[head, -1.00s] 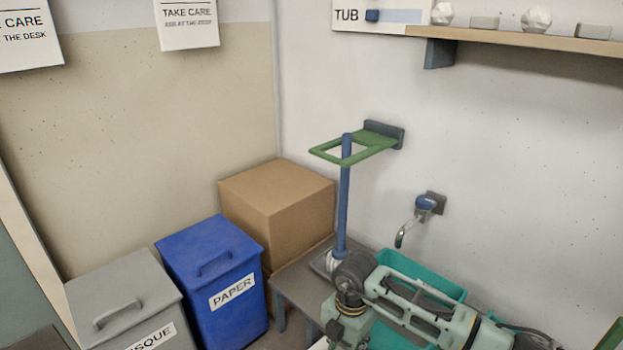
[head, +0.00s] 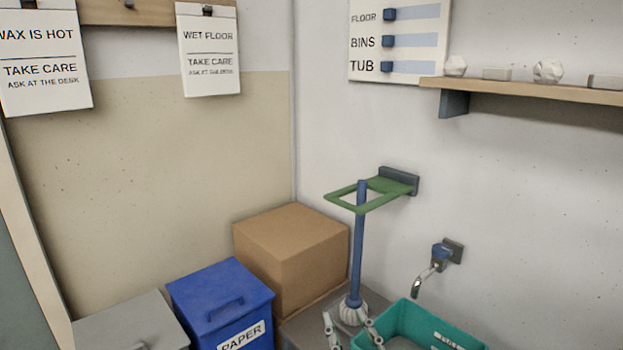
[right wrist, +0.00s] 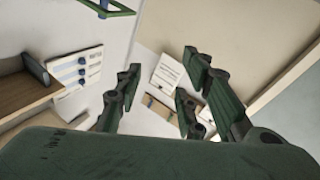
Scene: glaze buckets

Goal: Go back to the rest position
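My right gripper (head: 350,325) shows at the bottom edge of the head view, fingertips pointing up, in front of the blue-handled mop (head: 357,250). In the right wrist view its dark green fingers (right wrist: 160,85) stand wide apart with nothing between them. The mop stands upright inside the green frame holder (head: 368,192) on the wall, its white head low behind my fingers. I cannot tell whether the fingers touch it. My left gripper is not in view.
A teal tub (head: 420,325) sits under the wall tap (head: 435,265). A cardboard box (head: 292,250), blue paper bin (head: 220,300) and grey bin (head: 130,322) stand left. A shelf (head: 525,90) with several small objects and a slider board (head: 400,40) are on the wall.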

